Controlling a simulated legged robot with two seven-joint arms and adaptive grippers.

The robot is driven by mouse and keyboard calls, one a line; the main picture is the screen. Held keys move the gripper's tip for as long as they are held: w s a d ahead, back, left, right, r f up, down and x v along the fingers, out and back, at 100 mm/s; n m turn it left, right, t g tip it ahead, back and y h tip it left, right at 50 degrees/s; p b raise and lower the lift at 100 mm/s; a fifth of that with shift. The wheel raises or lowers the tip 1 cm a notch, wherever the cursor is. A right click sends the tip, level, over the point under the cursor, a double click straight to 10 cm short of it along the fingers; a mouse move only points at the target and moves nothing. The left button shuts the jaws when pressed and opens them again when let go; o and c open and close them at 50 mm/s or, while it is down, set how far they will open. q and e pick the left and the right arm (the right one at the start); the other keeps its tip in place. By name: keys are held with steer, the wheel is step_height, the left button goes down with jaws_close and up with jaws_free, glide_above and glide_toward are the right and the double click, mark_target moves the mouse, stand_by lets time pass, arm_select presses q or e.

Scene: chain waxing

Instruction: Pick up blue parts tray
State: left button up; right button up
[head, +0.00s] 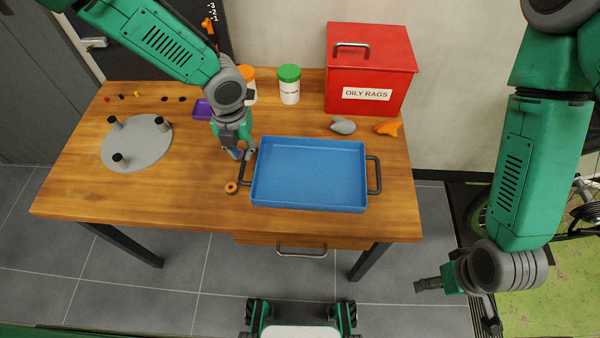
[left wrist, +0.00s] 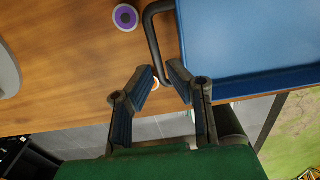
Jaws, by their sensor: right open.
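The blue parts tray (head: 310,172) lies on the wooden table, with a dark bar handle at each short end. Its left handle (head: 243,172) also shows in the left wrist view (left wrist: 155,42), beside the blue tray wall (left wrist: 250,75). My left gripper (head: 242,154) is over the tray's left end at that handle. In the left wrist view its fingertips (left wrist: 163,72) are apart, with the handle running down between or just past them; contact cannot be told. My right gripper (head: 455,285) is open and empty, off the table's right side.
A small orange roll (head: 231,187) lies by the left handle. A red rag box (head: 366,75), a green-lidded jar (head: 289,85) and a purple tray (head: 202,109) stand behind. A grey disc with pegs (head: 137,146) is at left. The table's front left is clear.

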mark_target(248, 172)
arm_select(q)
step_height(248, 172, down, 6)
steer(key=shift+d+r, duration=0.1)
steer(key=shift+r, duration=0.05)
jaws_close()
steer(key=shift+w+r, duration=0.1)
steer(key=shift+r, duration=0.1)
